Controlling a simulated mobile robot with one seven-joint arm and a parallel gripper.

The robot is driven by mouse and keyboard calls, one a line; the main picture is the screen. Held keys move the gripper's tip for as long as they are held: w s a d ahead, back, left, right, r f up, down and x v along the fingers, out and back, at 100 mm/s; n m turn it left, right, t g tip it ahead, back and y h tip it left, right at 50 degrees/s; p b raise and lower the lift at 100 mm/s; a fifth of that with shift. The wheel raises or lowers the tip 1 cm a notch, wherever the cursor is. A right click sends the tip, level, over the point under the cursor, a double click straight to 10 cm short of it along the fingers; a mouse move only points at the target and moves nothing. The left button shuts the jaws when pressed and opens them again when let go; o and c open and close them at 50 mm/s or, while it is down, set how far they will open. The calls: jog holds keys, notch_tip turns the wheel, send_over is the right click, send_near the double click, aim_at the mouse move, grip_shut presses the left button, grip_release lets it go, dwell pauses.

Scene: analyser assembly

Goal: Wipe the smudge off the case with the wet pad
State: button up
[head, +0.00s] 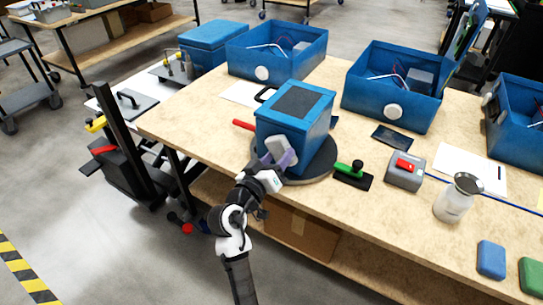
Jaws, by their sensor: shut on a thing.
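The blue case (288,118), with a dark panel on its lid, stands on a round dark turntable (323,166) near the table's front edge. My gripper (277,163) is at the case's near face, shut on a pale grey pad (282,149). The pad is at or very close to that face; I cannot tell whether it touches. I cannot make out the smudge; the pad and gripper cover part of the near face.
Open blue cases (277,62) (392,103) stand behind. A red handle (243,125) juts out left.

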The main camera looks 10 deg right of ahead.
aim_at(262, 140)
jog(key=shift+w+a+b, duration=0.4)
jog(key=shift+a+b, duration=0.2)
jog(key=shift+w+a+b, duration=0.35)
jog(key=shift+a+b, duration=0.2)
jog(key=shift+w+a+b, duration=0.55)
jog(key=shift+w+a, duration=0.75)
jog(key=shift+a, duration=0.25)
jog(key=shift+s+a, duration=0.1)
jog(key=shift+s+a, duration=0.15)
jog(key=shift+s, duration=0.05)
jog(key=shift+b+v, duration=0.6)
jog(key=shift+v, duration=2)
jog(key=shift+s, duration=0.1)
